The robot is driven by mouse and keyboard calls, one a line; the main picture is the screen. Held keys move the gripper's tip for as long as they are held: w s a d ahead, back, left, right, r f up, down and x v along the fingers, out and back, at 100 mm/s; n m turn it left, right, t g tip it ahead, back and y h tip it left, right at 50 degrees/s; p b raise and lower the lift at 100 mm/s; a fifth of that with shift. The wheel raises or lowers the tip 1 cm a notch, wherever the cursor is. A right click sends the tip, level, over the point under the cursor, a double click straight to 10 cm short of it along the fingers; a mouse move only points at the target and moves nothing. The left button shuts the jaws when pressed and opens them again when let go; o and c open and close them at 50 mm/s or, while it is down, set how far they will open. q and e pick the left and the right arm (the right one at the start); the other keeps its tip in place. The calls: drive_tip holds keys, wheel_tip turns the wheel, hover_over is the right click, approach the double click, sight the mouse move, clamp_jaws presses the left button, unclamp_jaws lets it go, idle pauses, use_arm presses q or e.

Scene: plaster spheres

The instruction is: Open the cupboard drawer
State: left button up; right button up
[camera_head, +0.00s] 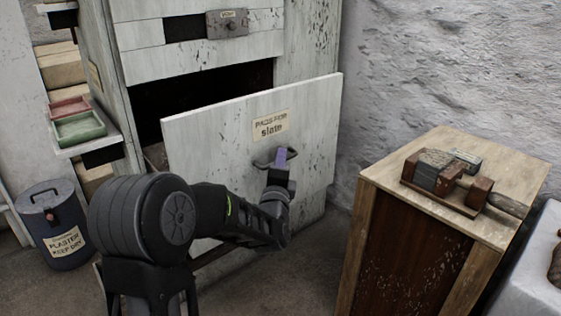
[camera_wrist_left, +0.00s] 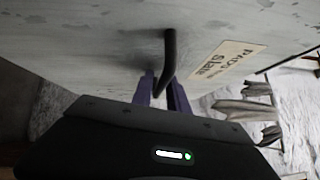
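The cupboard drawer (camera_head: 225,145) has a worn whitish front with a label reading "slate". It stands out from the cupboard, with a dark gap above and behind its front. Its dark bar handle (camera_head: 263,162) also shows in the left wrist view (camera_wrist_left: 169,50). My left gripper (camera_head: 281,160) is at the handle, its purple fingers on either side of the bar, and looks shut on it. The fingers also show in the wrist view (camera_wrist_left: 161,92). They hide part of the handle. My right gripper is not in view.
A higher drawer with a grey latch (camera_head: 227,23) is on the cupboard (camera_head: 300,50). A wooden stand (camera_head: 385,170) with tools is on the right. A lidded plaster bin (camera_head: 55,220) is on the left, below red and green trays (camera_head: 78,128). Some floor shows between cupboard and stand.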

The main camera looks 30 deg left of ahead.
use_arm(q)
drive_tip(key=p+v, duration=0.1)
drive_tip(key=v, duration=0.6)
drive_tip(key=shift+s+d, duration=0.15)
drive_tip(key=shift+s, duration=0.2)
